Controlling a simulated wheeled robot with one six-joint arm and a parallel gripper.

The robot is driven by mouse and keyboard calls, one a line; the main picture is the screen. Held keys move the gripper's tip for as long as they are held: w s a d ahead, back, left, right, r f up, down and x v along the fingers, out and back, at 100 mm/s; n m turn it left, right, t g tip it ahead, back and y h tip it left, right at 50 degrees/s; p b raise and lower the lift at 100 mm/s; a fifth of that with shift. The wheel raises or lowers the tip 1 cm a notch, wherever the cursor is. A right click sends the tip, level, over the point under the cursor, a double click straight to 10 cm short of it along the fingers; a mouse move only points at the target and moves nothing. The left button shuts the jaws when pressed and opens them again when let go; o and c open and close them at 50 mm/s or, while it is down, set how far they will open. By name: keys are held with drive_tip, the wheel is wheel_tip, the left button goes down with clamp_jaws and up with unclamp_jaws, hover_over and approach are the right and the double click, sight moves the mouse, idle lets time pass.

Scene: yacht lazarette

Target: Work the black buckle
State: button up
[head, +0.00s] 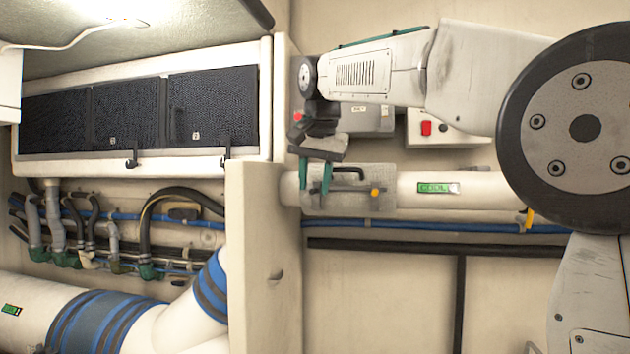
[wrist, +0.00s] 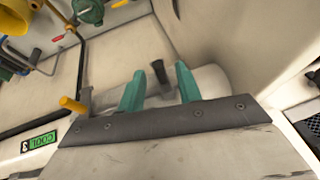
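A black bar-like piece (wrist: 159,72), which I take to be the black buckle, stands up between my fingers in the wrist view, with a gap on both sides. In the head view a black bent handle (head: 349,170) sits on a grey plate (head: 345,202) around the white pipe; I cannot tell whether it is the same piece. My gripper (head: 315,179) has two green fingers, spread apart and pointing down at the plate's left part. The wrist view shows my gripper (wrist: 160,88) open, with nothing pinched.
A yellow-tipped lever (head: 375,192) stands on the plate, right of my fingers; its yellow tip (wrist: 72,103) also shows in the wrist view. A cream partition (head: 262,250) stands close on the left. Blue hoses (head: 430,227) run below the pipe. A red-button box (head: 440,129) is behind.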

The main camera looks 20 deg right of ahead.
sight(311, 191)
clamp_jaws()
drive_tip(key=shift+s, duration=0.1)
drive_tip(key=shift+s+a+f+t+h, duration=0.5)
drive_tip(key=shift+t+h, duration=0.1)
drive_tip(key=shift+t, duration=0.3)
drive_tip(key=shift+s+a+f+n+t+h, duration=0.15)
drive_tip(key=shift+s+f+t+h, duration=0.15)
drive_tip(key=shift+t, duration=0.25)
drive_tip(key=shift+s+a+f+n+t+h, duration=0.2)
drive_tip(key=shift+f+t+h, duration=0.2)
drive_tip(key=shift+t, duration=0.15)
drive_tip(key=shift+s+a+f+n+t+h, duration=0.15)
drive_tip(key=shift+f+t+h, duration=0.4)
drive_tip(key=shift+t, duration=0.35)
drive_tip(key=shift+s+f+n+t+h, duration=0.15)
drive_tip(key=shift+f+t+h, duration=0.25)
drive_tip(key=shift+f+t, duration=0.4)
drive_tip(key=shift+s+a+f+n+t+h, duration=0.15)
drive_tip(key=shift+f+t+h, duration=0.35)
drive_tip(key=shift+t, duration=0.5)
